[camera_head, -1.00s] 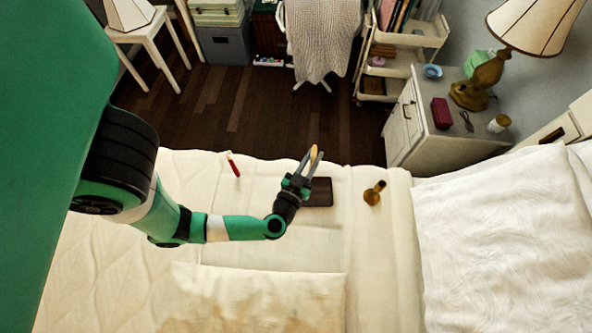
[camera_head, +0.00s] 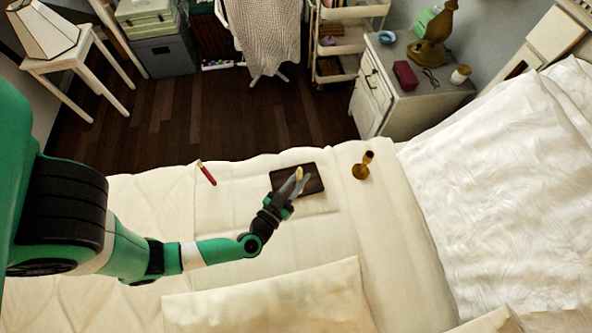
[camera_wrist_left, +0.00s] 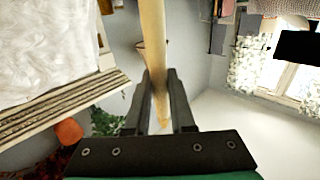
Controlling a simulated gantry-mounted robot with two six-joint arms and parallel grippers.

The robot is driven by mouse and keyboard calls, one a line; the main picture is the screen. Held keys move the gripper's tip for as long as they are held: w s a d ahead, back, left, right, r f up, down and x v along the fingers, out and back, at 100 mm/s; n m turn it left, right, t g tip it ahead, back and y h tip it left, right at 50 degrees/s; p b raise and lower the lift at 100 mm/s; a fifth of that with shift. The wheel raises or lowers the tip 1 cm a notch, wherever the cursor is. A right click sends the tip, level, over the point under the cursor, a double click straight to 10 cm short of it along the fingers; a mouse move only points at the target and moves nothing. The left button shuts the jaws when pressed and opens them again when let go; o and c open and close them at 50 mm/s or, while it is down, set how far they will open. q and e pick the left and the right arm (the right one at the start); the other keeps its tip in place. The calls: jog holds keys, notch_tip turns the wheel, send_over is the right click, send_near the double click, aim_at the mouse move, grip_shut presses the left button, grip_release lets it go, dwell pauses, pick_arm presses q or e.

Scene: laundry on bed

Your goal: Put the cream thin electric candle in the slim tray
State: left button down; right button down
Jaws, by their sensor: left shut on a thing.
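The cream thin candle (camera_wrist_left: 153,40) is held between the fingers of my left gripper (camera_head: 297,183), and its pale tip shows over the tray in the head view. In the left wrist view the candle runs lengthwise between the two dark fingers of the gripper (camera_wrist_left: 158,85). The slim tray (camera_head: 313,170) is a dark brown rectangle lying on the bed. My left gripper covers part of the tray in the head view. I cannot tell how high the candle is above the tray. My right gripper is not in view.
A red candle (camera_head: 206,174) with a pale end lies on the bed left of the tray. A brass candlestick (camera_head: 362,167) stands right of the tray. A cream pillow (camera_head: 270,300) lies in front, and white bedding (camera_head: 500,180) is at the right. The bed between is clear.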

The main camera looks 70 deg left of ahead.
pick_arm(q)
jog(key=w+a+f+b, duration=0.2)
jog(key=a+f+b, duration=0.6)
jog(key=f+b, duration=0.2)
jog(key=shift+f+b, duration=0.4)
jog(key=shift+b, duration=0.6)
jog(key=c, duration=0.8)
grip_release()
jog(key=shift+o, duration=0.2)
jog(key=p+v, duration=0.4)
jog(key=v, duration=0.8)
jog(key=shift+r, duration=0.2)
